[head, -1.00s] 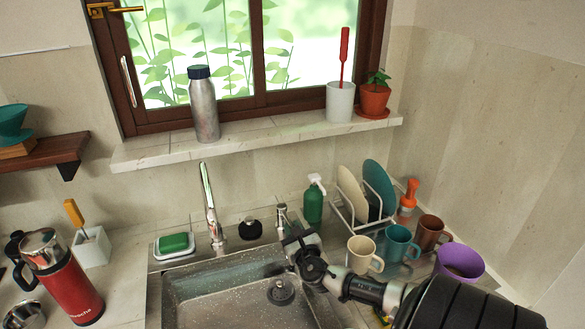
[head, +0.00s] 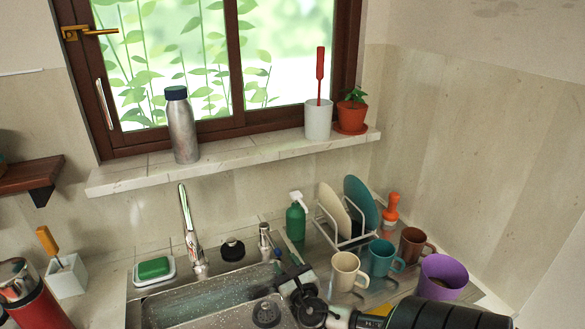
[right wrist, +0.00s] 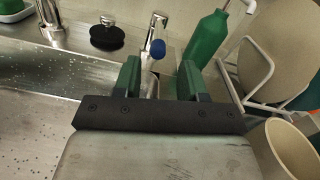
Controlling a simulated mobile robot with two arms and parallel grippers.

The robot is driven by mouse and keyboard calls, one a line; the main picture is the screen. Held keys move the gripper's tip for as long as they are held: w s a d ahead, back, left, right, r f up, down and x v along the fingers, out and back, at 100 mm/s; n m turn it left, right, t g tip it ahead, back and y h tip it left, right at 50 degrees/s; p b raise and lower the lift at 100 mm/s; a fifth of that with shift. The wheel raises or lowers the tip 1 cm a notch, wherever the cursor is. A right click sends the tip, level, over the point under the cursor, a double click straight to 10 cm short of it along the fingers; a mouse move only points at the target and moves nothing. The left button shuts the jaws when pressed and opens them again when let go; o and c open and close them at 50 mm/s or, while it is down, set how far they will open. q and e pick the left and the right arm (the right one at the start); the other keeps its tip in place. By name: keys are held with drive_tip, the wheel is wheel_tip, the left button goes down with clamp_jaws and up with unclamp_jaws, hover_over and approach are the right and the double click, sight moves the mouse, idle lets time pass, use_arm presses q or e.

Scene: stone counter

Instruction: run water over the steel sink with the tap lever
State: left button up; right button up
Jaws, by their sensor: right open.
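The steel sink (head: 165,318) lies at the bottom middle of the head view, its basin dotted with drops. The curved tap spout (head: 188,225) rises behind it, and I see no clear stream from it. The tap lever, a small steel post (head: 264,240) with a blue knob (head: 278,253), stands to its right. In the right wrist view the blue knob (right wrist: 157,48) shows in the gap between the fingertips, with clear space on both sides. My right gripper (right wrist: 158,72) is open, its green fingers reaching toward the lever. My left gripper is out of view.
A green soap bottle (head: 296,218) stands just right of the lever, near the dish rack (head: 333,240). The cream mug (head: 347,270) is close to my right arm. A black plug (head: 232,249) and the green sponge (head: 153,267) sit behind the sink.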

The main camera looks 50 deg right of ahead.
drive_tip(key=shift+v, duration=2.05)
drive_tip(key=shift+r, duration=0.1)
